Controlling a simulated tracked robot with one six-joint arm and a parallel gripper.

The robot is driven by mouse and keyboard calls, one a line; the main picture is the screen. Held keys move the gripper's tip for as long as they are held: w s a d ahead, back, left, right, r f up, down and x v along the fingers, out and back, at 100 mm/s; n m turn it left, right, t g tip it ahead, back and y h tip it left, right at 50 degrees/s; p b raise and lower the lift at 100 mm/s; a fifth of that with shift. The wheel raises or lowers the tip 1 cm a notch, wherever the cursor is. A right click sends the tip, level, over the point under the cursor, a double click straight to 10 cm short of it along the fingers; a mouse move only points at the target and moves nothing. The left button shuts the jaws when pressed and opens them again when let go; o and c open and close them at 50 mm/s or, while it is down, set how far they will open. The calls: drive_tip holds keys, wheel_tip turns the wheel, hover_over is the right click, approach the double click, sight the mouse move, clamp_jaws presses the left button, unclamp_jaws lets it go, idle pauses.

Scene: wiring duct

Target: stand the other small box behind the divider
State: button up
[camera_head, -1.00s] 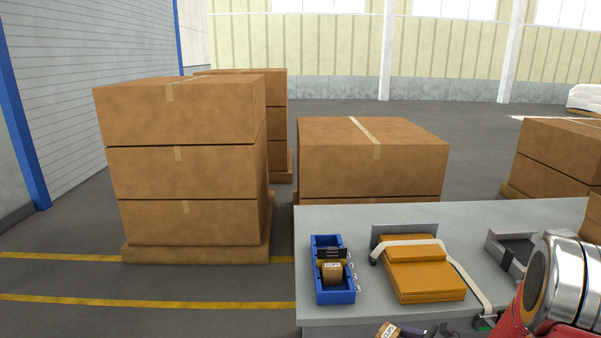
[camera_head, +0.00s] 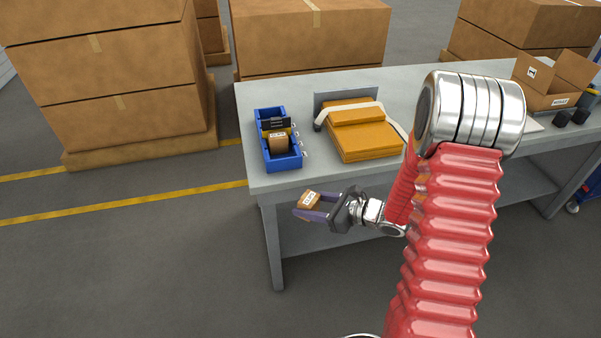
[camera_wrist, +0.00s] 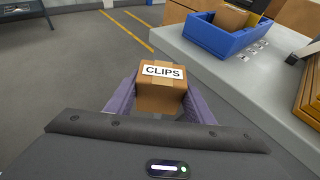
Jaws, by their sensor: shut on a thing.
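My gripper (camera_head: 313,206) is shut on a small brown box (camera_head: 309,199) and holds it in the air beside the near left corner of the table. In the wrist view this box (camera_wrist: 162,88) shows a white CLIPS label between the two purple fingers. A blue bin (camera_head: 277,150) stands on the table's left end. The space behind the divider is small and partly hidden in the head view.
The grey table (camera_head: 300,179) has an orange stack (camera_head: 362,138) with a pale strap right of the bin. An open carton (camera_head: 554,85) stands farther right. Several large cartons (camera_head: 120,100) are stacked beyond the table.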

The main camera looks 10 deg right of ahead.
drive_tip(key=shift+a+m+t+h, duration=0.2)
drive_tip(key=shift+m+t+h, duration=0.4)
drive_tip(key=shift+m, duration=0.1)
drive_tip(key=shift+m+t+h, duration=0.3)
drive_tip(key=shift+m, duration=0.1)
drive_tip(key=shift+s+d+f+m+t+h, duration=0.15)
drive_tip(key=shift+d+m+t+h, duration=0.1)
drive_tip(key=shift+m+h, duration=0.2)
drive_tip(key=shift+s+d+f+m+t+h, duration=0.1)
drive_tip(key=shift+s+d+m+t+h, duration=0.1)
drive_tip(key=shift+m+h, duration=0.25)
